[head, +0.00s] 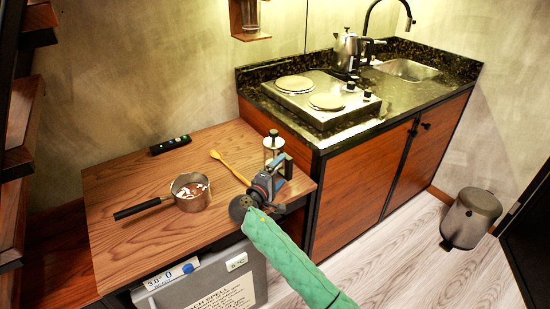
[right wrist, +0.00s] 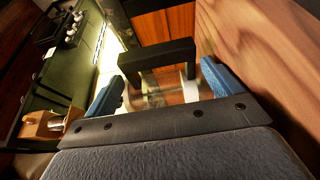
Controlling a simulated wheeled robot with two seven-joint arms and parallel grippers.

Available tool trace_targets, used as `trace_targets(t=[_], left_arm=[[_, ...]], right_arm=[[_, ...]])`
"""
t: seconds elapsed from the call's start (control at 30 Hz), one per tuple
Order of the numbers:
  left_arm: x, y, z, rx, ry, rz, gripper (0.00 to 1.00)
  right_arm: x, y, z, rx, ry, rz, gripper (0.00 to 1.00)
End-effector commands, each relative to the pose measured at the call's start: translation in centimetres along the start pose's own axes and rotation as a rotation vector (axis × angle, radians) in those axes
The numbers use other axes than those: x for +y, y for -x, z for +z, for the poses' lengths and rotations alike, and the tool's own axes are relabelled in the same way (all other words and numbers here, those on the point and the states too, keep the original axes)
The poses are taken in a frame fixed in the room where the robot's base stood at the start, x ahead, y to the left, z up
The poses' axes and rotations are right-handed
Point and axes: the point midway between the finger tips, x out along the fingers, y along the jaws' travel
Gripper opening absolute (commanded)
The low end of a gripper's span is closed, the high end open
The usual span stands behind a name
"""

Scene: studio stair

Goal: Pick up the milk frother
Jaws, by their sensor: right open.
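The milk frother (head: 272,146) looks like a clear and metallic cylinder. It stands upright near the right end of the wooden tabletop (head: 130,180). My right gripper (head: 279,167), with blue fingers, is open just in front of it and hides its lower part. In the right wrist view, a black bracket-like handle (right wrist: 157,62), seemingly the frother's, shows between the two blue fingers of my right gripper (right wrist: 163,84). A clear, shiny surface shows behind it. I cannot tell whether the fingers touch the handle. My left gripper is not in view.
A saucepan (head: 193,200) with pale pieces inside and a wooden-handled utensil (head: 229,166) lie left of the frother. A black device (head: 170,145) lies at the back. A hot plate (head: 310,110) and kettle (head: 345,52) stand on the higher counter. The tabletop's left part is clear.

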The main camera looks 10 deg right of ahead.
Motion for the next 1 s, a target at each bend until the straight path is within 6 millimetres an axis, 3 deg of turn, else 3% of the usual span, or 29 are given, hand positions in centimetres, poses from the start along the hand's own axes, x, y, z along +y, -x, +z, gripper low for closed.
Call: trace_targets(t=[0.17,0.5,0.77,1.0], left_arm=[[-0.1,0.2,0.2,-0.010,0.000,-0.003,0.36],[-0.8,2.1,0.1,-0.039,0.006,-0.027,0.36],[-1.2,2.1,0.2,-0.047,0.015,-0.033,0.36],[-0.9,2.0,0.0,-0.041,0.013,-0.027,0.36]], right_arm=[[0.1,-0.8,0.0,0.000,0.001,0.001,0.91],[0.1,-4.9,0.0,0.000,0.001,0.000,0.91],[0.0,-5.2,0.0,0.000,0.001,-0.001,0.91],[0.0,-5.1,0.0,0.000,0.001,-0.001,0.44]])
